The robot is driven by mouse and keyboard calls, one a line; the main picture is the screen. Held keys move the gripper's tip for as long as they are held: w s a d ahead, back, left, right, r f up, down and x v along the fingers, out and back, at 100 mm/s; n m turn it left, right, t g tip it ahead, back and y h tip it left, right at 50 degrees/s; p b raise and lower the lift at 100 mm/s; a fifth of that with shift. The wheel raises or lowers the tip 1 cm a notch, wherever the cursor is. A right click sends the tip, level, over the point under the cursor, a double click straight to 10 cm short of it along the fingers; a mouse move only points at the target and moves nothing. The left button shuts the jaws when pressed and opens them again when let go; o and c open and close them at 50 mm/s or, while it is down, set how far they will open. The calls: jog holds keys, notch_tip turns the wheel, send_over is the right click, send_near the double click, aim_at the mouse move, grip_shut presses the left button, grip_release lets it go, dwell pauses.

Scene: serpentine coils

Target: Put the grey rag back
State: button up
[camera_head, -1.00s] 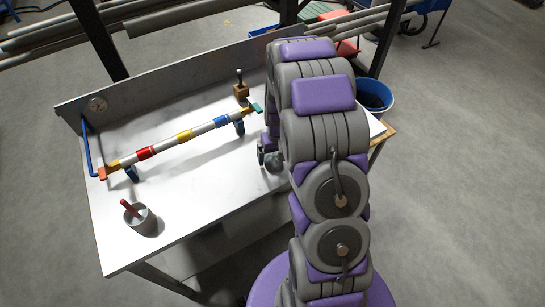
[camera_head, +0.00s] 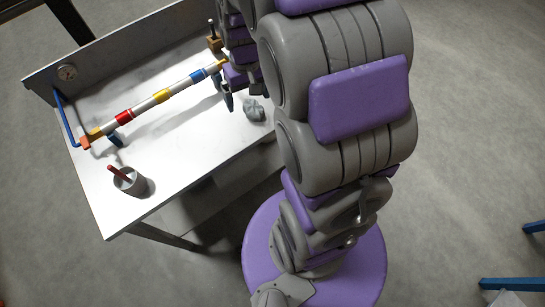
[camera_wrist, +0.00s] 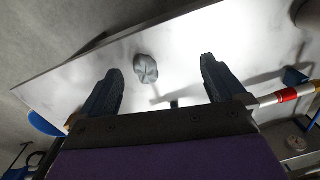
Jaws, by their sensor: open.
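The grey rag (camera_head: 254,110) lies crumpled on the white table (camera_head: 185,165), near its right front edge. It also shows in the wrist view (camera_wrist: 146,68), between and beyond my fingertips. My gripper (camera_head: 240,93) is above the table, behind the rag in the head view, and is partly hidden by my arm. In the wrist view my gripper (camera_wrist: 162,75) has its two dark fingers wide apart with nothing between them. The rag looks apart from both fingers.
A pipe with coloured bands (camera_head: 163,95) runs along the table left of my gripper. A wooden block with a post (camera_head: 214,43) stands behind it. The table between cup and rag is clear.

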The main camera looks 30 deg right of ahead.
jog(key=s+a+r, duration=0.2)
jog(key=s, duration=0.5)
jog(key=s+a+r+n+g, duration=0.1)
jog(key=s+a+r, duration=0.2)
jog(key=s, duration=0.5)
jog(key=s+a+r, duration=0.2)
jog(key=s+a, duration=0.1)
jog(key=s, duration=0.5)
jog(key=shift+r+h, duration=0.15)
jog(key=shift+h, duration=0.25)
jog(key=shift+a, duration=0.2)
